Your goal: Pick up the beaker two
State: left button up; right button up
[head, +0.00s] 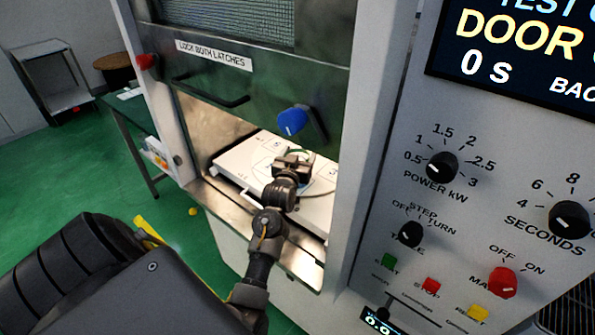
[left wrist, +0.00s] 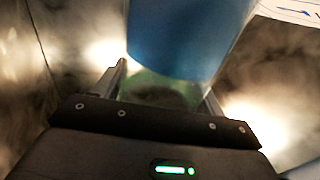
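In the left wrist view, a beaker with blue contents (left wrist: 185,38) stands close in front of my left gripper (left wrist: 165,85). The two fingers lie on either side of its greenish clear part, close to the glass. I cannot tell whether both fingers press on it. In the head view, my left gripper (head: 292,160) reaches through the raised door opening into the chamber. It is above the white numbered plate (head: 240,165) and hides most of what it is around. Whether this beaker is marked two cannot be read. My right gripper is not in view.
The door (head: 235,75) with its blue latch (head: 292,121) hangs above my arm. The metal sill (head: 225,205) lies below it. The control panel with the power knob (head: 442,166) is to the right. A green table (head: 135,110) stands at left.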

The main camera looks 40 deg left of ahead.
pick_arm(q)
jog(key=c, duration=1.2)
jog(key=shift+r, duration=0.5)
jog(key=s+r, duration=0.4)
jog(key=s+d+r+b, duration=0.1)
jog(key=s+r, duration=0.3)
jog(key=s, duration=0.1)
jog(key=s+d+r+b, duration=0.1)
jog(key=s+r, duration=0.3)
jog(key=s, duration=0.1)
jog(key=shift+d, duration=0.25)
